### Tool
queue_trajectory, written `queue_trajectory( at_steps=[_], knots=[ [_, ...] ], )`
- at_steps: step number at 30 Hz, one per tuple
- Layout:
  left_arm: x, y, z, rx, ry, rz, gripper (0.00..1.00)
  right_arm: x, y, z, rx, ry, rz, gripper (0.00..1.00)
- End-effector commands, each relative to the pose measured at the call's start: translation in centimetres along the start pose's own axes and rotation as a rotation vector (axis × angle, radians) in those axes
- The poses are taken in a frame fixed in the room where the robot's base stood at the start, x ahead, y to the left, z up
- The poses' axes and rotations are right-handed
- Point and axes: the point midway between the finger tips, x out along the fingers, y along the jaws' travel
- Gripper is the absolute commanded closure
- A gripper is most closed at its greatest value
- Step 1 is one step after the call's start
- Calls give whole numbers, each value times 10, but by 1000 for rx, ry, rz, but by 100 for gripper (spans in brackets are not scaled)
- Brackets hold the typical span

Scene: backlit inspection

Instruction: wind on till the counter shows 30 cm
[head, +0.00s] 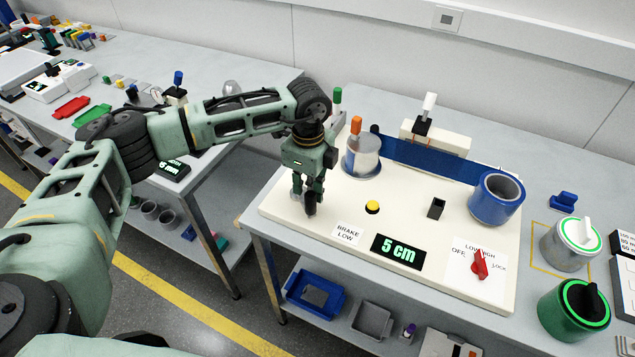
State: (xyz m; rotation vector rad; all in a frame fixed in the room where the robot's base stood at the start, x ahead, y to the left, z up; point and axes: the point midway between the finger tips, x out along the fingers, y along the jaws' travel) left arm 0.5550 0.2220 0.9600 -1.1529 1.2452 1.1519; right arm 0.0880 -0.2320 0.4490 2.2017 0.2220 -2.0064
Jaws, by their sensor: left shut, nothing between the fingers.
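The counter (398,249) on the cream board (450,275) reads 5 cm. A silver drum (361,160) with an orange knob (356,125) stands at the board's back left. A blue band (430,158) runs from it to a blue roll (510,203) at the right. My left gripper (310,211) is shut and empty, pointing down over the board's left part, left of the drum. I cannot tell whether its tips touch the board. My right gripper is out of view.
A red selector knob (479,264) sits on the board's front right; its exact setting is unclear. A white-handled block (432,135) stands behind the band. Two green-ringed canisters, one grey (569,247) and one green (574,312), stand right of the board. A small dark post (436,208) rises mid-board.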

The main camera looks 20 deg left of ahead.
Motion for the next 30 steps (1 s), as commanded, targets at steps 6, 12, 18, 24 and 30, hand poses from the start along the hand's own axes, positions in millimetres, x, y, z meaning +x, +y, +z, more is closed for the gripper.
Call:
queue_trajectory(
  at_steps=[6, 12, 18, 24, 30],
  knots=[
    [1, 3, 1, 1, 0, 2, 100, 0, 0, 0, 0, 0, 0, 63],
    [2, 4, 2, 1, -1, 3, 100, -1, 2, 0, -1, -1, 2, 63],
    [2, 13, 16, -1, -3, 4, 100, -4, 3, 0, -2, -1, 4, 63],
    [2, 22, 29, -1, -4, 3, 100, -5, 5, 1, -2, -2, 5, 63],
    [3, 23, 29, 1, -4, 4, 100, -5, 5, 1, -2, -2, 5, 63]
  ],
)
